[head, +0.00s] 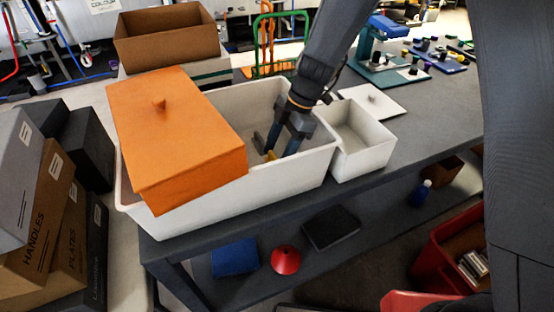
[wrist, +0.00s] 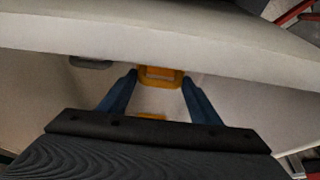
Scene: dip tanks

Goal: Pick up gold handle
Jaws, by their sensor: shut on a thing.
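The gold handle (wrist: 160,76) sits between my gripper's blue fingertips (wrist: 159,80) in the wrist view, with a finger at each end. Only a small yellow part of the handle (head: 271,155) shows in the head view. My gripper (head: 274,148) reaches down into the long white tank (head: 228,208) and is shut on the gold handle, close to the tank wall. Another gold piece (wrist: 152,116) shows lower between the fingers, partly hidden by my gripper; I cannot tell what it is.
A grey piece (wrist: 90,63) lies left of my gripper by the tank wall.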

